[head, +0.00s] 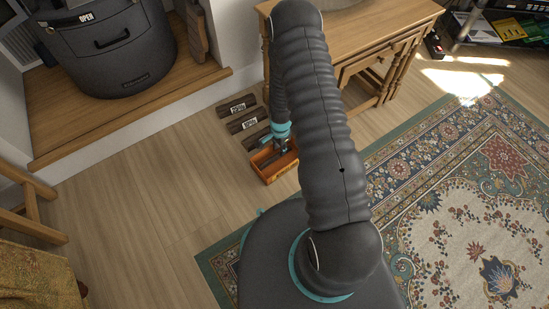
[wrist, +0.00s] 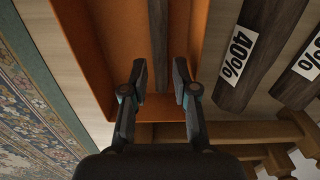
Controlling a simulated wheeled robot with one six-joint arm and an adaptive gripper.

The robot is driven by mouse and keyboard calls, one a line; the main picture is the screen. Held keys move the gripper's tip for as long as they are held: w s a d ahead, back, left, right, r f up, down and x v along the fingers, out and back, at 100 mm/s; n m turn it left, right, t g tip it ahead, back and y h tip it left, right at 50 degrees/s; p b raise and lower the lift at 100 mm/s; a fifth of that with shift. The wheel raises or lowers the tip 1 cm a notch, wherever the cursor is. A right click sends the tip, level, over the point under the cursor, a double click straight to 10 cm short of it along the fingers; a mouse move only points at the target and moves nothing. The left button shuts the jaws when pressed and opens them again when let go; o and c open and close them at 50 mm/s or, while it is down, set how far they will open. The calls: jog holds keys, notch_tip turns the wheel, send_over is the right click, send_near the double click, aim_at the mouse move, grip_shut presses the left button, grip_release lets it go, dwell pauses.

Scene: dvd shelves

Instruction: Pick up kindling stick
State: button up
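A thin brown stick (wrist: 159,42) lies in an orange-brown box (wrist: 118,32) in the wrist view and runs between my fingers. I take it for the kindling stick. My gripper (wrist: 160,76) is open over the box, one finger on each side of the stick's near end. A gap shows between the stick and each finger. In the head view, my gripper (head: 282,146) reaches down at the box (head: 270,174); the stick cannot be made out there.
Dark wooden pieces with white labels (wrist: 237,53) lie beside the box; they also show in the head view (head: 243,123). A wooden side table (head: 375,40) stands behind my arm. A patterned rug (head: 470,190) lies at right.

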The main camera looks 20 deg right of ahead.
aim_at(275, 157)
notch_tip(275, 157, down, 4)
jog(key=shift+w+r, duration=0.1)
jog(key=shift+r, duration=0.15)
grip_shut()
